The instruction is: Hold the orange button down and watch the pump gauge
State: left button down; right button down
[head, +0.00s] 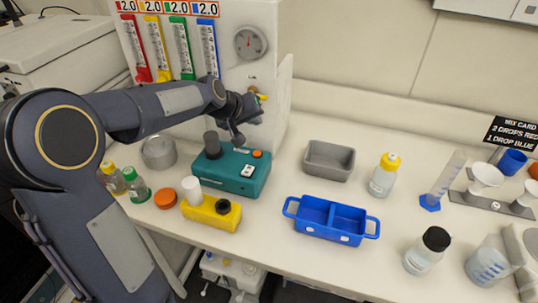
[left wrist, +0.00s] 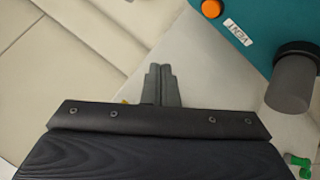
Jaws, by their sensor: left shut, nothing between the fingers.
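The orange button (head: 257,153) sits on top of a teal box (head: 232,182) on the bench, near a grey knob and a white label. In the left wrist view the orange button (left wrist: 211,8) shows at the top edge, beside a label reading VENT. A round gauge (head: 250,42) with a reddish needle is on the white panel; its reading is too small to tell. My left gripper (head: 238,138) is shut and empty, above and behind the teal box. In the left wrist view its fingertips (left wrist: 160,68) are together, apart from the button. My right gripper is out of view.
Coloured flow tubes (head: 180,47) line the white panel (head: 270,70) behind my left arm. A yellow box (head: 208,215), a blue divided tray (head: 330,232), a grey bin (head: 329,160) and bottles stand around. Some bench between them is clear.

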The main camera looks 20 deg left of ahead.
aim_at(255, 155)
pick_arm(q)
jog(key=shift+a, duration=0.15)
jog(key=shift+f, duration=0.1)
notch_tip(255, 155, down, 9)
jog(key=b, duration=0.8)
dwell(1.8)
jog(key=shift+f+b, duration=0.25)
jog(key=shift+b, duration=0.1)
jog(key=shift+f+b, duration=0.45)
dwell(0.5)
dwell(1.1)
jog(key=shift+r+p, duration=0.8)
jog(key=shift+r, duration=0.1)
